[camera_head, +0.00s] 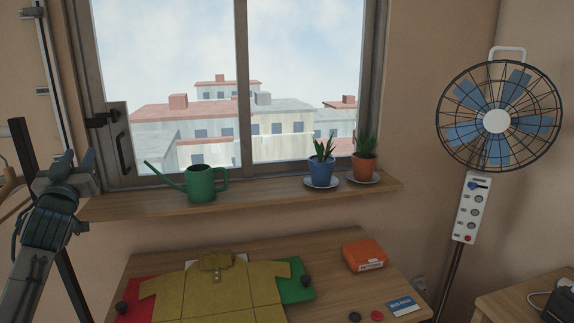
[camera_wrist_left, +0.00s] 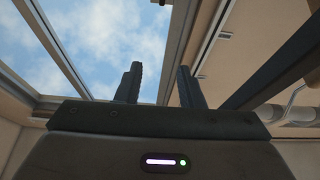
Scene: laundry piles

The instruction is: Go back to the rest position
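My left gripper (camera_wrist_left: 158,86) points up in the left wrist view, its two fingers apart with nothing between them. In the head view the left gripper (camera_head: 72,164) is raised at the left edge, in front of the window frame and beside the sill's left end. It is clear of the table. My right gripper is not in view.
A mustard shirt (camera_head: 215,290) lies spread on the wooden table (camera_head: 330,262), with an orange case (camera_head: 365,255) to its right. A green watering can (camera_head: 203,184) and two potted plants stand on the sill (camera_head: 260,190). A fan (camera_head: 497,120) stands at right.

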